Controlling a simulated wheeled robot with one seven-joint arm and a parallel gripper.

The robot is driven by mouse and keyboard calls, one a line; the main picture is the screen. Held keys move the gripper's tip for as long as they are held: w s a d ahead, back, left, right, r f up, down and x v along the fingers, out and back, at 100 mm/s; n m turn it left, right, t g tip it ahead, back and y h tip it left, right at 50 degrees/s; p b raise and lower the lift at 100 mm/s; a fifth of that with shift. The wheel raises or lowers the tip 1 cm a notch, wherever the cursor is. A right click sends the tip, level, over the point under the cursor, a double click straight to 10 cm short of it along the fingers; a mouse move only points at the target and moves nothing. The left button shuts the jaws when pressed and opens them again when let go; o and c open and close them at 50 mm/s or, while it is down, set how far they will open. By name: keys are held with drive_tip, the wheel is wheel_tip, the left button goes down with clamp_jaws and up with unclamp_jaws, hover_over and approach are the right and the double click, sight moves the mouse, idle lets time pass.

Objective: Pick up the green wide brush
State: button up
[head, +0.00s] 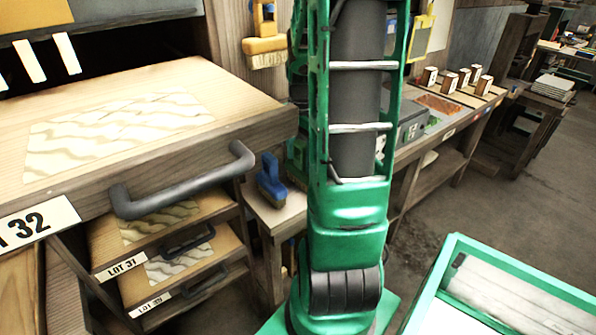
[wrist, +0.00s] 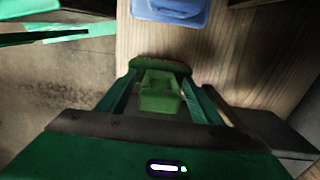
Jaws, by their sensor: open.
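The green wide brush (wrist: 160,98) shows in the wrist view, with its green handle block toward me and its bristle edge beyond. It lies over a pale wooden surface (wrist: 222,60). My gripper (wrist: 160,82) is open, with one finger on each side of the brush. I cannot tell whether either finger touches it.
A blue brush (head: 271,181) stands on the bench beside the drawers; a blue thing (wrist: 172,10) lies beyond the green brush. A yellow brush (head: 265,45) hangs above. An open drawer (head: 120,110) juts out at left. Floor (head: 480,205) is clear at right.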

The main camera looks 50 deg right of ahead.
sight(304, 145)
drive_tip(key=shift+f, duration=0.15)
clamp_jaws()
drive_tip(key=shift+r, duration=0.65)
drive_tip(key=shift+s+a+r, duration=0.1)
drive_tip(key=shift+s+r, duration=0.2)
drive_tip(key=shift+r, duration=0.3)
drive_tip(key=shift+s+a+r, duration=0.1)
drive_tip(key=shift+s+r, duration=0.15)
drive_tip(key=shift+r, duration=0.3)
drive_tip(key=s+a, duration=0.4)
drive_tip(key=s, duration=1.2)
drive_tip(key=shift+s, duration=0.2)
drive_tip(key=c, duration=0.8)
unclamp_jaws()
drive_tip(key=shift+d, duration=0.1)
drive_tip(key=shift+c, duration=1)
